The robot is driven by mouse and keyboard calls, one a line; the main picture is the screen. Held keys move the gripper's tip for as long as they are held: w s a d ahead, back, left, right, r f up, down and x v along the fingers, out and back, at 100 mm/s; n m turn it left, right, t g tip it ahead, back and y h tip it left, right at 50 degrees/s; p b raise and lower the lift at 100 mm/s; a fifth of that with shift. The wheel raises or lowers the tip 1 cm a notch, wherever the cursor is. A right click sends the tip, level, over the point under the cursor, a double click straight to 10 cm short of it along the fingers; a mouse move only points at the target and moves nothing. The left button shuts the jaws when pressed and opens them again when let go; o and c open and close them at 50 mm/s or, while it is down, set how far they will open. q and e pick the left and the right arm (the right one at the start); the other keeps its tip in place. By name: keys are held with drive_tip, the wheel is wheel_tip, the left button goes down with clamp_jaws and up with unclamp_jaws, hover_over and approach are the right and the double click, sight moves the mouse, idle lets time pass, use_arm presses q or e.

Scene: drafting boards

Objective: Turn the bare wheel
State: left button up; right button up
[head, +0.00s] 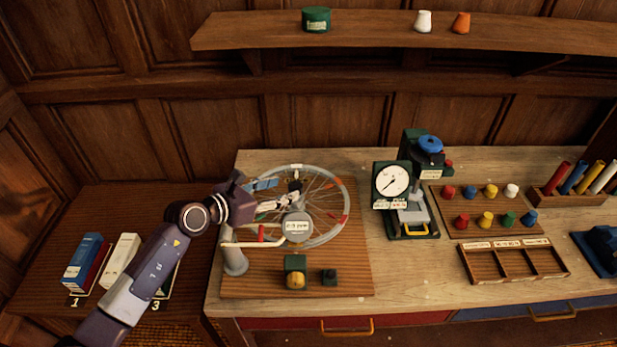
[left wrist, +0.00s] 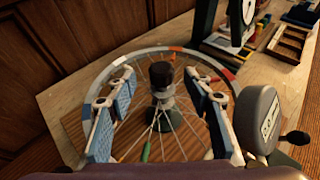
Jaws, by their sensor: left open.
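The spoked wheel (head: 347,195) lies flat on a wooden board, with a grey rim carrying orange, red and white marks. It also fills the middle of the left wrist view (left wrist: 88,84). Its dark hub (left wrist: 162,85) stands up at the centre. My left gripper (head: 278,194) is over the wheel, close to the hub. In the left wrist view its two blue-padded fingers (left wrist: 158,112) are apart, one on each side of the hub, with nothing held between them. I cannot tell whether they touch the spokes. My right gripper is not in view.
A round grey display (head: 297,226) on a post stands over the wheel's near side. A yellow button (head: 295,280) and a black knob (head: 329,276) sit in front. A dial gauge stand (head: 390,182) is to the right.

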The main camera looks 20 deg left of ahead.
sight(293, 186)
use_arm(q)
drive_tip(key=shift+p+x, duration=0.6)
drive_tip(key=shift+x, duration=0.55)
drive_tip(key=x, duration=0.2)
drive_tip(key=shift+w+d+f, duration=0.1)
drive_tip(key=shift+w+d, duration=0.15)
drive_tip(key=shift+w, duration=0.05)
drive_tip(key=shift+w+d+f, duration=0.2)
drive_tip(key=shift+w+d, duration=0.05)
drive_tip(key=shift+w, duration=0.1)
drive_tip(key=shift+c, duration=0.2)
drive_tip(key=c, duration=1)
drive_tip(key=shift+c, duration=1.2)
clamp_jaws()
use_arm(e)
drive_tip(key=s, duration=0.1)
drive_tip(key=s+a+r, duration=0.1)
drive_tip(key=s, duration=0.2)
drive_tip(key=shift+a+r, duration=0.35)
